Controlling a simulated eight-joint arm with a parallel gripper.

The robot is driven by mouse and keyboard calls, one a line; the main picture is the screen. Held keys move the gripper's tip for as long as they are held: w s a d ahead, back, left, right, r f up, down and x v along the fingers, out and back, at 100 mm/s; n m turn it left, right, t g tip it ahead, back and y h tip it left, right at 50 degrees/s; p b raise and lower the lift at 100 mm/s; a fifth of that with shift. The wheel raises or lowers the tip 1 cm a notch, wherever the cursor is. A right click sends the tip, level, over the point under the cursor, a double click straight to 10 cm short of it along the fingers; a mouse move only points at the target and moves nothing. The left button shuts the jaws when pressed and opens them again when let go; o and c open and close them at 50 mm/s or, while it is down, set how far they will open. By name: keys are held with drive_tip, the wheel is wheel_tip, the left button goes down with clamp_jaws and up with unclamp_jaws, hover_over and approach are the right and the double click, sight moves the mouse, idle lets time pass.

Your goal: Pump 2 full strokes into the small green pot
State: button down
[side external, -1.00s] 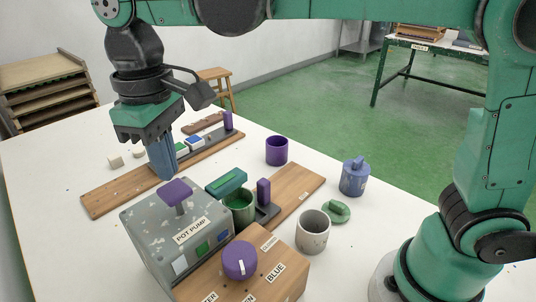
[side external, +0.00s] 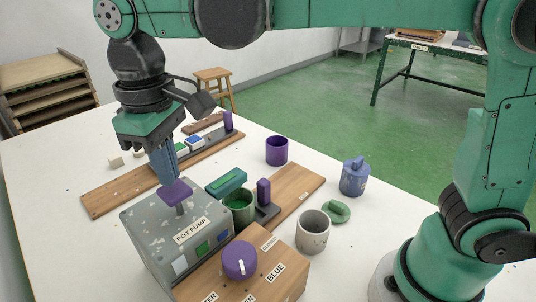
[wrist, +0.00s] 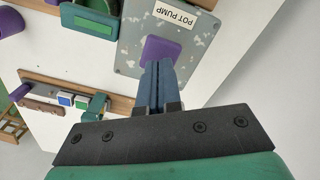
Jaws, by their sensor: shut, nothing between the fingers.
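The grey speckled pump box (side external: 165,228), labelled POT PUMP, stands at the front left. Its purple plunger head (side external: 175,193) sits raised on a short stem and also shows in the wrist view (wrist: 158,47). My gripper (side external: 172,180) is shut and empty, with its blue fingertips (wrist: 156,64) right at the top of the plunger head; I cannot tell whether they touch. The small green pot (side external: 240,208) stands upright beside the box under the green spout block (side external: 227,182). The pot's inside is mostly hidden.
A wooden box with a purple knob (side external: 240,260) stands right of the pump. A grey cup (side external: 313,232), green lid (side external: 338,211), blue lidded pot (side external: 354,178) and purple cup (side external: 277,151) stand on the white table. A wooden rail (side external: 110,197) lies behind.

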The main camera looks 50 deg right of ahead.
sight(173, 188)
drive_tip(key=shift+f, duration=2.05)
drive_tip(key=shift+r, duration=2.5)
drive_tip(key=shift+r, duration=2.5)
drive_tip(key=d+f+m+t, duration=0.1)
drive_tip(key=d, duration=0.2)
drive_tip(key=d+f+m+t, duration=0.1)
drive_tip(key=d, duration=0.3)
drive_tip(key=s+d+f+m+t, duration=0.1)
drive_tip(key=d+f, duration=0.1)
drive_tip(key=d, duration=0.1)
drive_tip(key=shift+d+f+y, duration=0.1)
drive_tip(key=shift+d+y, duration=0.1)
drive_tip(key=shift+y, duration=0.2)
drive_tip(key=s+d+f+m+t, duration=0.3)
drive_tip(key=s+d+f+t, duration=0.1)
drive_tip(key=d+f, duration=0.3)
drive_tip(key=shift+d+h, duration=0.3)
drive_tip(key=shift+h, duration=0.1)
